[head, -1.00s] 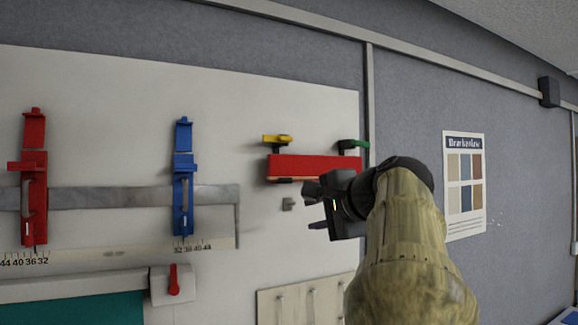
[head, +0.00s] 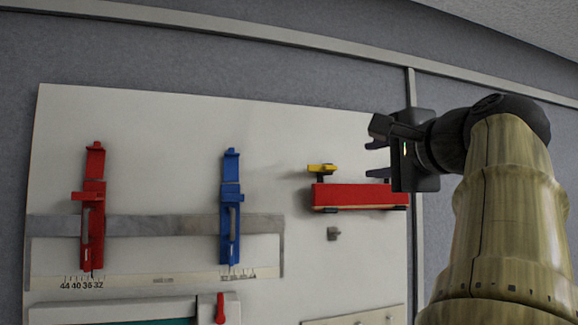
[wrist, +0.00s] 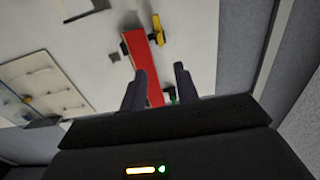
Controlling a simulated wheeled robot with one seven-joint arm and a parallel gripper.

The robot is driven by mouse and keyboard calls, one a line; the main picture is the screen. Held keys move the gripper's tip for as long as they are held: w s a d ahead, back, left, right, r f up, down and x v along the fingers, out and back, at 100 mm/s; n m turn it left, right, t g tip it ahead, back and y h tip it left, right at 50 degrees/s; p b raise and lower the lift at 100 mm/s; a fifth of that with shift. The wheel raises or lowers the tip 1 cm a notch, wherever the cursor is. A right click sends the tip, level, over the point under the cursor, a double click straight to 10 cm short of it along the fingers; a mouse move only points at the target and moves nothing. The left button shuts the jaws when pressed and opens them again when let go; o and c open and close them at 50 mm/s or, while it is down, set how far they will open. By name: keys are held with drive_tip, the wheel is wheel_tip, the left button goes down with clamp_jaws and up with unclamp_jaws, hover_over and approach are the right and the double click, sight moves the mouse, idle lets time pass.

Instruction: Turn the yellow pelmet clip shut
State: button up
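The yellow pelmet clip (head: 321,168) sits at the top left end of the red pelmet (head: 345,197) on the pale wall board. Its yellow lever lies roughly level. In the wrist view the yellow clip (wrist: 157,24) shows beyond the fingers, at the far end of the red pelmet (wrist: 137,48). A green clip (wrist: 171,93) shows partly between the fingers, at the pelmet's near end. My gripper (head: 377,152) is open and empty, above and in front of the pelmet's right end, to the right of the yellow clip. The green clip is hidden in the head view.
A blue clamp (head: 230,210) and a red clamp (head: 92,208) stand on a grey rail to the left. A small grey block (head: 333,233) is below the pelmet. The board between the blue clamp and the pelmet is clear.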

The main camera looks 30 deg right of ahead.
sight(332, 168)
drive_tip(key=p+x, duration=0.5)
drive_tip(key=x, duration=0.9)
drive_tip(key=shift+d+p, duration=0.15)
drive_tip(key=shift+p, duration=0.15)
drive_tip(key=shift+w, duration=0.35)
clamp_jaws()
